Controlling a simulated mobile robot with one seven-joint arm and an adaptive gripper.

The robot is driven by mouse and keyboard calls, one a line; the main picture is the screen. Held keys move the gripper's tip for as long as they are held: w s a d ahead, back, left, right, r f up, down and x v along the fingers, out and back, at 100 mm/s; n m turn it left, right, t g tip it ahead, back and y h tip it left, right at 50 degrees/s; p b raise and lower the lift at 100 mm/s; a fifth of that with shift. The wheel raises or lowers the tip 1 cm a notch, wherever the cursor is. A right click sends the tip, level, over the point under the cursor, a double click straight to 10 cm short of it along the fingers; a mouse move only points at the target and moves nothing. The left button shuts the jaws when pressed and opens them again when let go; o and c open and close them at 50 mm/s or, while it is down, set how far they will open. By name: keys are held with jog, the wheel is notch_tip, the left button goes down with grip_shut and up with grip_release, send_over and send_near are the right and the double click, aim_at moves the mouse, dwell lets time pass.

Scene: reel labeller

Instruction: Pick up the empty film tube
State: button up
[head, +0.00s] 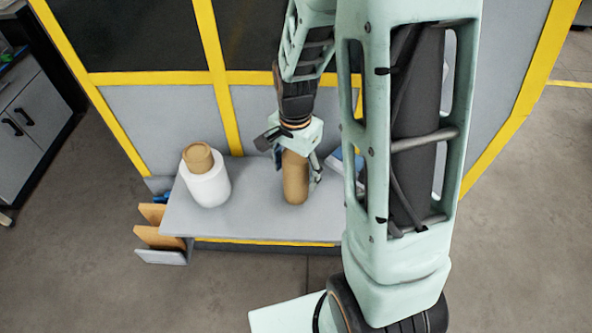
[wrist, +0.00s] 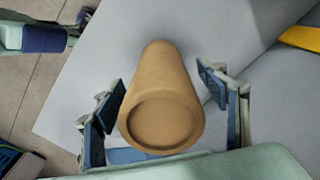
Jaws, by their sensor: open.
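The empty film tube, a brown cardboard cylinder (head: 295,180), stands upright on the grey shelf (head: 260,218), right of its middle. In the wrist view the tube (wrist: 162,105) shows from above, its round top end nearest the camera. My gripper (head: 296,165) is over the upper part of the tube in the head view. In the wrist view my gripper (wrist: 165,100) is open, with one blue-padded finger on each side of the tube. A gap shows between the tube and each finger.
A white film roll (head: 207,185) on a brown core stands at the shelf's left. A blue and white item (head: 338,162) lies behind, right of the tube, partly hidden by my arm. Brown boards (head: 155,232) sit in a rack at the shelf's left end. A yellow-framed wall (head: 165,110) rises behind.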

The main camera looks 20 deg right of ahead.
aim_at(295, 155)
jog(key=c, duration=1.4)
notch_tip(295, 155, up, 10)
jog(key=shift+f, duration=0.2)
jog(key=shift+r+p, duration=3)
jog(key=shift+r, duration=0.75)
